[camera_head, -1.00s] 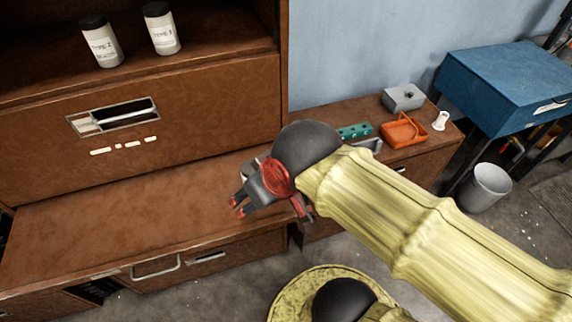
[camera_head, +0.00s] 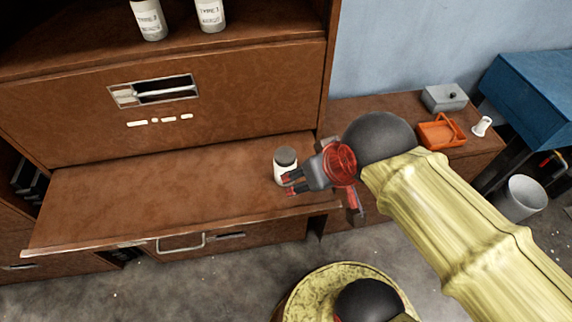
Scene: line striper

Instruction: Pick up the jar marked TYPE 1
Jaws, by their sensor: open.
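A white jar (camera_head: 285,171) with a dark lid stands upright on the lower brown shelf, near its right end. Its label cannot be read. My gripper (camera_head: 289,183) is open at the jar's lower right, its red-tipped fingers pointing left. One finger overlaps the jar's edge in the picture; I cannot tell whether it touches. Two similar jars stand on the upper shelf, their tops cut off by the frame: a left jar (camera_head: 149,20) and a right jar (camera_head: 210,16). Both labels start with TYPE; their numbers are too small to read surely.
The lower shelf (camera_head: 130,200) is bare left of the jar. A slotted drawer front (camera_head: 240,90) rises behind it. On the right, a low cabinet holds an orange tray (camera_head: 441,133), a grey box (camera_head: 444,97) and a white spool-like object (camera_head: 481,126). A bin (camera_head: 524,196) stands beyond.

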